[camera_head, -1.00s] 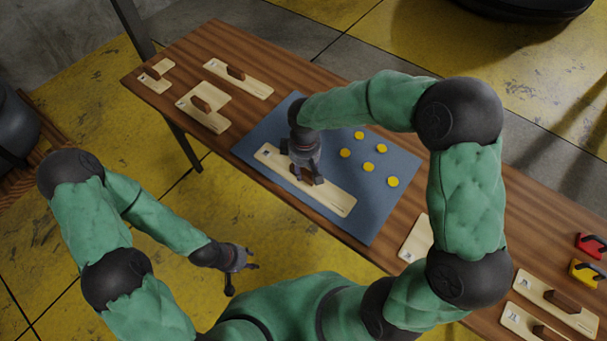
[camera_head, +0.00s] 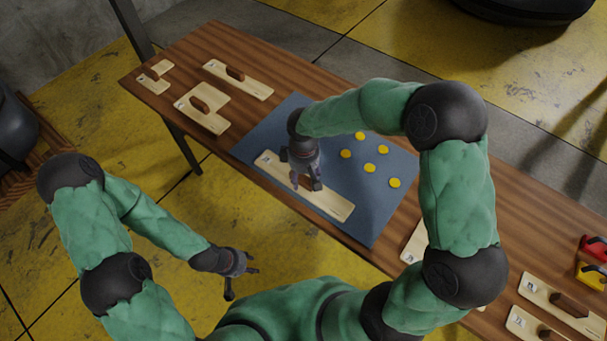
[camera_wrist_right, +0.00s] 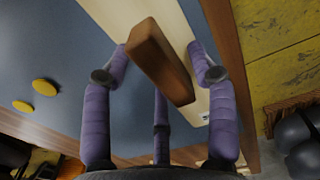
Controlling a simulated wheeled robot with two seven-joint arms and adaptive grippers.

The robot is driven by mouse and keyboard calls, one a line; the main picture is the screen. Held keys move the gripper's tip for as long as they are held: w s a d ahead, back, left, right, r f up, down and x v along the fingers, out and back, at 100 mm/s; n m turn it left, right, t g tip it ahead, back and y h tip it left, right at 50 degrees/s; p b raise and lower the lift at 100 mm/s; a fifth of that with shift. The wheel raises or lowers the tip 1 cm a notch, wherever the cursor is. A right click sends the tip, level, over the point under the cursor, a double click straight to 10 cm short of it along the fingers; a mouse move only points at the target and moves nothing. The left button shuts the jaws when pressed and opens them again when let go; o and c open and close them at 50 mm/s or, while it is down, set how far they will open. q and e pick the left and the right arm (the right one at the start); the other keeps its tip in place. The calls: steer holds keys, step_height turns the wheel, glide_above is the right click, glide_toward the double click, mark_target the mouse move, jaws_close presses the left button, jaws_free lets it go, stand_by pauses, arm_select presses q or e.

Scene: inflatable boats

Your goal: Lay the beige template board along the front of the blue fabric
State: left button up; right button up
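The beige template board (camera_head: 335,207), with a brown handle (camera_wrist_right: 160,62), lies flat on the blue fabric (camera_head: 365,222) near its front edge. In the right wrist view the board (camera_wrist_right: 190,22) runs roughly parallel to that edge, with a thin blue strip between them. My right gripper (camera_head: 304,184) is over the board's middle. Its fingers (camera_wrist_right: 160,75) straddle the handle, spread apart with gaps beside it. The handle is mostly hidden by the gripper in the head view. My left gripper (camera_head: 240,277) is open and empty, off the table in front.
Several yellow discs (camera_head: 368,167) lie on the fabric behind the board. Other handled boards (camera_head: 238,80) lie at the table's left end, and more (camera_head: 560,303) lie at the right. Red (camera_head: 594,248) and yellow (camera_head: 590,274) objects sit at the far right.

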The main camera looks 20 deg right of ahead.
mark_target(304, 176)
step_height(304, 176, up, 12)
steer(key=p, duration=0.4)
steer(key=shift+r, duration=0.2)
steer(key=shift+f, duration=0.1)
